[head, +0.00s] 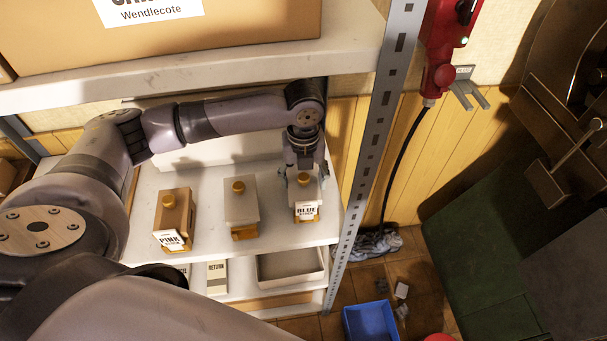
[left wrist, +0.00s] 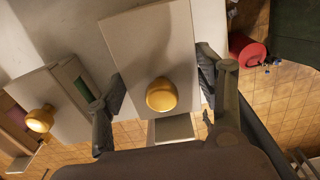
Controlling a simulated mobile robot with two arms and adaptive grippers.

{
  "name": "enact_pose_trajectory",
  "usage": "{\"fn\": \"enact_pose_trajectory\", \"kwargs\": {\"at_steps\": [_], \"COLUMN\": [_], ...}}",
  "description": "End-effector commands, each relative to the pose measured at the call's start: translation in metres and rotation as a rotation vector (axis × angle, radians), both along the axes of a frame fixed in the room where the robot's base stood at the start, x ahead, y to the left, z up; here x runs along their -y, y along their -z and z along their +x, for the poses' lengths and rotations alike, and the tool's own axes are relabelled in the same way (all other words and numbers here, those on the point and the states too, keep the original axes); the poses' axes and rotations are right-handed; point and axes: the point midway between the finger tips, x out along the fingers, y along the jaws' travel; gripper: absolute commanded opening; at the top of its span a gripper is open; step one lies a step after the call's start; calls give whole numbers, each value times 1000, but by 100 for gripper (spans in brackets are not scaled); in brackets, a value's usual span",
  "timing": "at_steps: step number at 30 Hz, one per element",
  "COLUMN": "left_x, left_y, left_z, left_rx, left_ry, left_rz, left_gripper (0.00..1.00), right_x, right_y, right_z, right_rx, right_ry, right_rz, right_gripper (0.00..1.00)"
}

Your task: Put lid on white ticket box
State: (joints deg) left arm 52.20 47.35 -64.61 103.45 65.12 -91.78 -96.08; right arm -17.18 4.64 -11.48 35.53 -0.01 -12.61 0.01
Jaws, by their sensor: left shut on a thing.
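My left gripper (head: 305,176) is above the right end of the middle shelf, shut on a pale lid (left wrist: 140,45) with a round gold knob (left wrist: 161,95). Its fingers are on either side of the lid in the left wrist view. Just below the gripper in the head view is a box with a BLUE label (head: 307,212). To its left is a box with a pale lid and gold knob (head: 241,205), its label not visible. Farther left is a box labelled PINK (head: 173,218). I cannot read a white label. My right gripper is not in view.
The shelf (head: 150,180) has a metal upright (head: 365,150) close right of the gripper and an upper shelf (head: 250,75) above with a cardboard box (head: 250,25). A lower tray (head: 290,265) sits beneath. A blue bin (head: 371,322) stands on the floor.

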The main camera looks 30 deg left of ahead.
Motion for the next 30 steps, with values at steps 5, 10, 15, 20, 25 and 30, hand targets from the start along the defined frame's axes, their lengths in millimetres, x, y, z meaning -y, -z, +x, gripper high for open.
{"fn": "enact_pose_trajectory", "kwargs": {"at_steps": [5, 10, 15, 20, 25, 30], "left_x": [0, 0, 0, 0, 0, 0], "left_y": [2, 2, 2, 2, 2, 2], "left_z": [0, 0, 0, 0, 0, 0], "left_rx": [0, 1, 1, 1, 1, 1], "left_ry": [0, 1, 1, 1, 1, 1], "left_rz": [0, -1, -1, -1, -1, -1], "left_gripper": [37, 37, 71, 81, 86, 86], "right_x": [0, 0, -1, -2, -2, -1], "right_y": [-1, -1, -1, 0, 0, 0], "right_z": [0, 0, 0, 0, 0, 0], "right_rx": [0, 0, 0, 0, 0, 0], "right_ry": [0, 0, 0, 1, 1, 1], "right_rz": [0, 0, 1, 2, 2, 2], "right_gripper": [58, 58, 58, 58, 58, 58]}}
